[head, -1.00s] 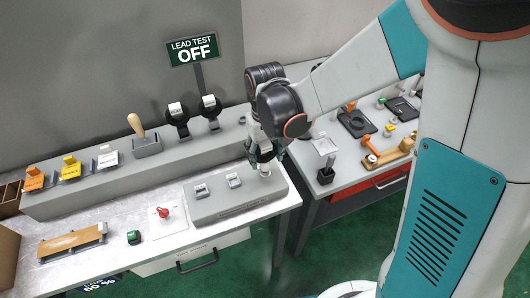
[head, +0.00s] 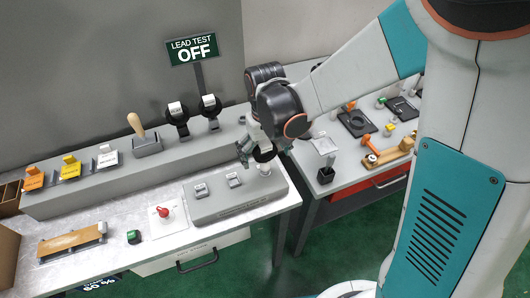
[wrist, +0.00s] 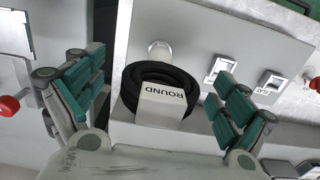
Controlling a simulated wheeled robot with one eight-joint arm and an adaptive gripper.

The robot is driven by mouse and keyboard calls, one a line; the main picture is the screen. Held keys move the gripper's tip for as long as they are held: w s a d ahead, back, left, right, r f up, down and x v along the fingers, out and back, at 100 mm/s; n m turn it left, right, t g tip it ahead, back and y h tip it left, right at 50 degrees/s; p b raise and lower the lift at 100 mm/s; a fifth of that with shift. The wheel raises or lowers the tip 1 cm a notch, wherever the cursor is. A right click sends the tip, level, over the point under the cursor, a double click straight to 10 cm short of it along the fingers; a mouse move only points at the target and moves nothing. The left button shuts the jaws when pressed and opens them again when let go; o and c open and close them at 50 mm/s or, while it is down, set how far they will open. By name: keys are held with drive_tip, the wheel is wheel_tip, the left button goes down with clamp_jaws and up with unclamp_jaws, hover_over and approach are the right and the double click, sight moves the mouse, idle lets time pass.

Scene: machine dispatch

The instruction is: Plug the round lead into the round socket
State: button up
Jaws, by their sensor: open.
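The round lead, a black coil with a white tag reading ROUND (wrist: 165,92), sits between my spread fingers in the wrist view. A pale round plug end (wrist: 160,50) stands on the grey socket panel (wrist: 205,45) just beyond the coil; it also shows in the head view (head: 264,169) at the panel's right end. The round socket itself is hidden there, and I cannot tell how deep the plug sits. My gripper (wrist: 160,80) is open around the coil, without visible contact. In the head view my gripper (head: 258,156) is above the panel's right end.
The LEAD TEST sign (head: 194,50) reads OFF. Two rectangular sockets (head: 201,190) (head: 234,180) lie left on the panel. Two other coiled leads (head: 178,116) (head: 211,108) hang behind. A wooden-handled lever (head: 144,136) and a red knob (head: 164,212) stand further left.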

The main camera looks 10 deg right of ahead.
sight(266, 143)
idle(0.4)
drive_tip(key=shift+r+p, duration=1.95)
drive_tip(key=shift+r, duration=1.1)
drive_tip(key=shift+d+r, duration=0.15)
drive_tip(key=shift+d, duration=0.05)
drive_tip(key=shift+s+d+r+m+t+y, duration=0.15)
drive_tip(key=shift+d+r+m+t+y, duration=0.1)
drive_tip(key=shift+d+r, duration=0.35)
drive_tip(key=shift+s+d+r+m+t+y, duration=0.15)
drive_tip(key=shift+d+r+y, duration=0.2)
drive_tip(key=shift+d, duration=0.3)
drive_tip(key=s+d+r+m+t+b, duration=0.1)
drive_tip(key=s+d+r+t+b, duration=0.1)
drive_tip(key=s+d+r+b, duration=0.1)
drive_tip(key=s+d+b, duration=0.1)
drive_tip(key=d+b, duration=0.1)
drive_tip(key=d, duration=0.1)
drive_tip(key=shift+s+t, duration=0.2)
drive_tip(key=shift+t, duration=0.2)
drive_tip(key=s+d+t+b, duration=0.1)
drive_tip(key=s+b, duration=0.1)
drive_tip(key=s+d+f+m+t+b, duration=0.1)
drive_tip(key=s+d+b, duration=0.1)
drive_tip(key=s, duration=0.1)
drive_tip(key=s+d+t+h+b, duration=0.1)
drive_tip(key=s+d+b, duration=0.1)
drive_tip(key=s, duration=0.1)
drive_tip(key=shift+d+f+t, duration=0.2)
drive_tip(key=shift+t, duration=0.1)
drive_tip(key=shift+c, duration=0.3)
